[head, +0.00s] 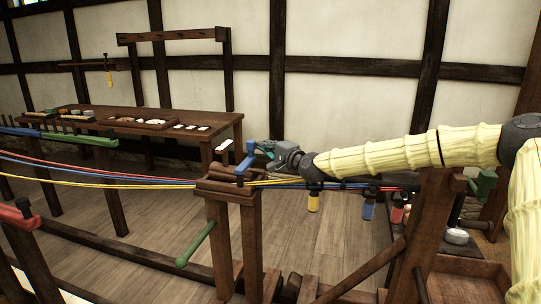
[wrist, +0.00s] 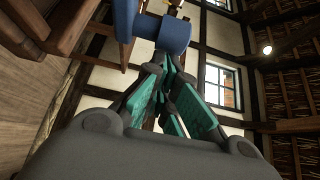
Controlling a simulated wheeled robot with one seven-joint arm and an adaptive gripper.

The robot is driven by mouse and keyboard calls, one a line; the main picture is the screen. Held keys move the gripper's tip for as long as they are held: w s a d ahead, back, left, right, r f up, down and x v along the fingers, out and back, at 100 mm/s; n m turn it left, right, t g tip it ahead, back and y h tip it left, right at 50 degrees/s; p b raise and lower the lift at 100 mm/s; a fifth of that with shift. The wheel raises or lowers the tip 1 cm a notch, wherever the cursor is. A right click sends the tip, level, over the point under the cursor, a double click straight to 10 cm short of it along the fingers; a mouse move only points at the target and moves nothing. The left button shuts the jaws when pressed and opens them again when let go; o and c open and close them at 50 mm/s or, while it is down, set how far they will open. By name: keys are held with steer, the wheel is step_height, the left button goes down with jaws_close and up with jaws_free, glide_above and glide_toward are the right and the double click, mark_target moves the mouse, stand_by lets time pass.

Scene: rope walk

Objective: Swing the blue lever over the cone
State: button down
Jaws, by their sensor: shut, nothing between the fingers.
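The blue lever (head: 244,165) sits on top of a wooden post stand (head: 228,186) in the middle of the head view. In the wrist view its rounded blue end (wrist: 174,34) is just beyond my fingertips. My gripper (head: 264,151) has teal finger pads and is right beside the lever's upper end, to its right. In the wrist view my gripper (wrist: 168,62) is shut with nothing held. I cannot tell whether the fingertips touch the lever. I cannot make out the cone clearly.
Red, blue and yellow ropes (head: 120,182) run from the left to the stand. A green lever (head: 196,244) sticks out of the stand. A red lever (head: 16,214) is at the left. A workbench (head: 190,133) stands along the back wall. Coloured weights (head: 368,210) hang at the right.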

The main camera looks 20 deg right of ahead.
steer(key=shift+w+a+b, duration=0.25)
steer(key=shift+w+b, duration=0.05)
steer(key=shift+w, duration=0.15)
steer(key=shift+w+a, duration=0.1)
stand_by(0.4)
steer(key=v, duration=1.2)
stand_by(0.4)
